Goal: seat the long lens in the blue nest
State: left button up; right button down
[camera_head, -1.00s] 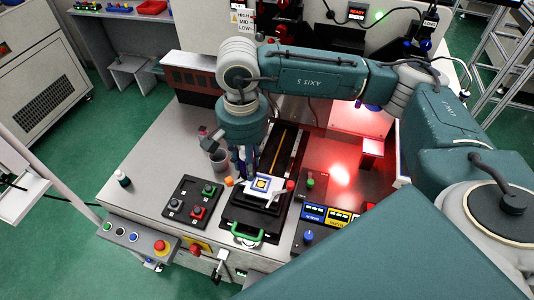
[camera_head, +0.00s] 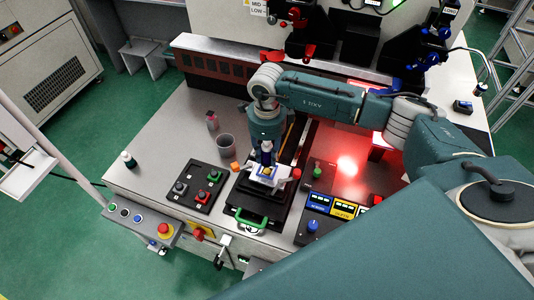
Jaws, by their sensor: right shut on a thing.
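My right gripper (camera_head: 266,157) comes down from the upper right and is shut, pointing down just above a white plate (camera_head: 281,180) on the black slide. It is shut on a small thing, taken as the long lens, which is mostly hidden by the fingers. A blue patch with a yellow spot (camera_head: 268,169), taken as the blue nest, shows on the white plate under the fingertips. I cannot tell whether the held thing touches it. My left gripper is not in view.
A grey cup (camera_head: 226,145) and an orange block (camera_head: 235,166) stand left of the plate. A black button panel (camera_head: 195,187) is farther left. A green handle (camera_head: 250,222) is in front. A red knob (camera_head: 297,174) is close on the right.

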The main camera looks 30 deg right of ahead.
jog(key=shift+b, duration=0.3)
jog(key=shift+f+b, duration=1.95)
jog(key=shift+f, duration=0.4)
jog(key=c, duration=1.3)
grip_release()
notch_tip(320, 180, up, 12)
jog(key=shift+r, duration=0.1)
